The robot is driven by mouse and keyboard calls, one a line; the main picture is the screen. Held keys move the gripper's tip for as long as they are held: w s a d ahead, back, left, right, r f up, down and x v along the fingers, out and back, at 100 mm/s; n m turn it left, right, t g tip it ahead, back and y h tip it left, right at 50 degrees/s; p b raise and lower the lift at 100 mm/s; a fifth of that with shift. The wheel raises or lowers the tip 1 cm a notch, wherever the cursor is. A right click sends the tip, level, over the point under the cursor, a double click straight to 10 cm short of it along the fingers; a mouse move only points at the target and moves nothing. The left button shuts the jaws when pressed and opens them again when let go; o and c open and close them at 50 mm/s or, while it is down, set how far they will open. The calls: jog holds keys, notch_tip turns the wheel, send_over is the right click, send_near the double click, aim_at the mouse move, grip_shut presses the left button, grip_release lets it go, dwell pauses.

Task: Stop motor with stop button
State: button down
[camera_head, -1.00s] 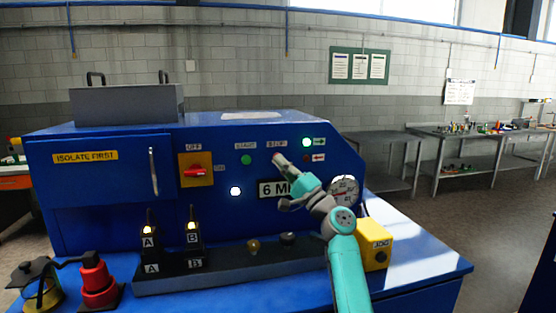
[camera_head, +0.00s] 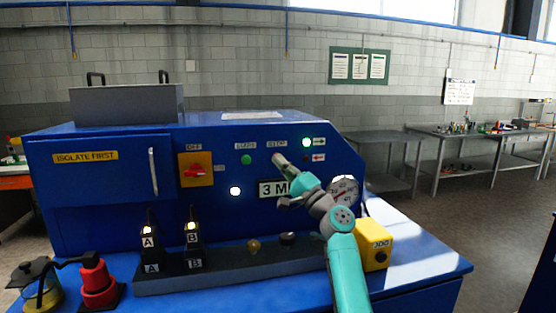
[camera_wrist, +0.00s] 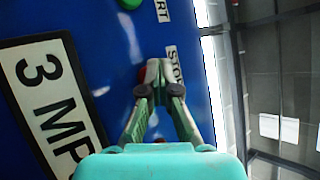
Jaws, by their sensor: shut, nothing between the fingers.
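The STOP label (camera_head: 277,143) is on the blue machine front. It also shows in the wrist view (camera_wrist: 174,66). The tips of my gripper (camera_head: 279,159) are shut and empty, right over the spot just below that label. In the wrist view my gripper (camera_wrist: 156,74) has its closed tips over the red stop button (camera_wrist: 143,74), and only a sliver of red shows beside them. The tips look at or very near the button; I cannot tell whether they press it. The green start button (camera_head: 245,160) is to the left.
A red rotary switch (camera_head: 195,171) sits on a yellow plate at left. A round gauge (camera_head: 343,190) and a yellow JOG box (camera_head: 374,244) are by my arm. Levers A (camera_head: 150,240) and B (camera_head: 193,238) stand in front. A green lamp (camera_head: 306,142) is lit.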

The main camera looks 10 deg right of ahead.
jog(key=shift+s, duration=0.9)
jog(key=shift+s, duration=2.5)
